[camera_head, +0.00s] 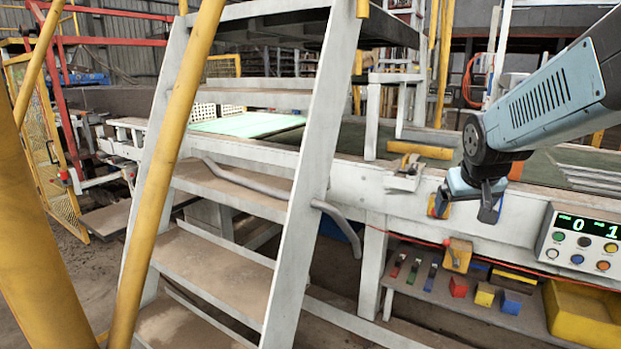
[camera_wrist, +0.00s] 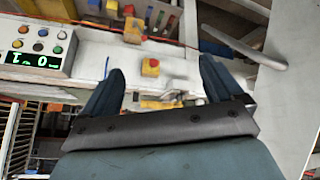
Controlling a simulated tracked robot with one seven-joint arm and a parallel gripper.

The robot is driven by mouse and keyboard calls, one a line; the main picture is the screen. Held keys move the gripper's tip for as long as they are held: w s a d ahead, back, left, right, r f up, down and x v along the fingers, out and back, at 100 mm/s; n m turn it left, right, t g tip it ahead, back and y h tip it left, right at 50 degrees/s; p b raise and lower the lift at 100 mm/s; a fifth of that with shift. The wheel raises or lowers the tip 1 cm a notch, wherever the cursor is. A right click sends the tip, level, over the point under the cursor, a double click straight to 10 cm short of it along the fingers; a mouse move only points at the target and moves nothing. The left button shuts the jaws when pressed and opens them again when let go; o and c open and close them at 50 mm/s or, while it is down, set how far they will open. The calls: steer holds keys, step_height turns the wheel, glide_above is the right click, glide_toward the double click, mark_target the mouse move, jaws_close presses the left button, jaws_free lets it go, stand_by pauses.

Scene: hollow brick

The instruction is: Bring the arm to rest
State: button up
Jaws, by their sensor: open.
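My arm reaches in from the upper right in the head view. My gripper (camera_head: 468,200) hangs in front of the white rail of the conveyor frame (camera_head: 345,188), left of the control box. In the wrist view both fingers of my gripper (camera_wrist: 160,88) stand wide apart with nothing held between them. Beyond the gap a small yellow switch box with a red button (camera_wrist: 151,68) sits on the white rail. In the head view my gripper partly hides that box.
A control box (camera_head: 583,243) with a lit display is right of my gripper. Below, a shelf (camera_head: 420,292) carries coloured blocks, and a yellow bin (camera_head: 583,315) stands at its right. White stairs (camera_head: 215,262) with a yellow handrail (camera_head: 165,180) fill the left and middle.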

steer(key=s+a+r+y, duration=0.1)
steer(key=s+a, duration=0.3)
steer(key=s, duration=0.4)
steer(key=s+a+r+g+y, duration=0.1)
steer(key=s+a, duration=0.3)
steer(key=s, duration=0.3)
steer(key=shift+s+a+n, duration=0.2)
steer(key=shift+s+n, duration=0.1)
steer(key=shift+s, duration=0.05)
